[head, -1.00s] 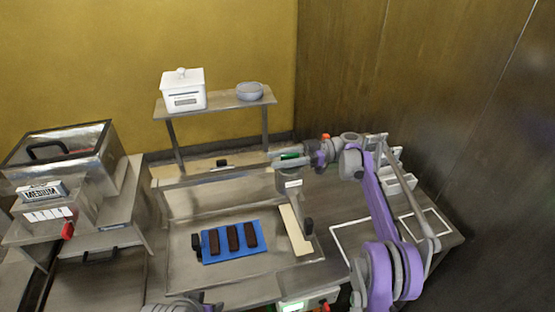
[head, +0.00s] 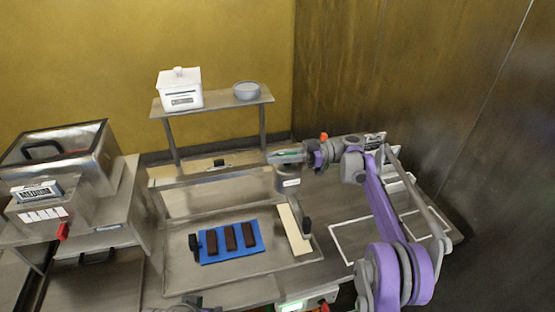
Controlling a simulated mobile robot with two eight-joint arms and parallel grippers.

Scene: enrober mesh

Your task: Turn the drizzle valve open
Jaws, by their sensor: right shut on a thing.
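The drizzle valve is a small grey cylinder (head: 287,181) with a pale label, hanging above the right part of the metal bed in the head view. A green-marked handle (head: 288,157) lies across its top. My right gripper (head: 292,156) reaches in from the right and is shut on the handle; its fingers hide part of it. I cannot tell the handle's exact angle. My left gripper (head: 185,304) shows only as a dark piece at the bottom edge, so its jaws cannot be judged.
A blue mat (head: 230,255) with three dark bars lies on the metal bed, beside a cream strip (head: 294,230). A raised shelf behind holds a white box (head: 180,90) and a grey bowl (head: 246,91). A lidded metal unit (head: 60,155) stands left. White outlines mark the right-hand table.

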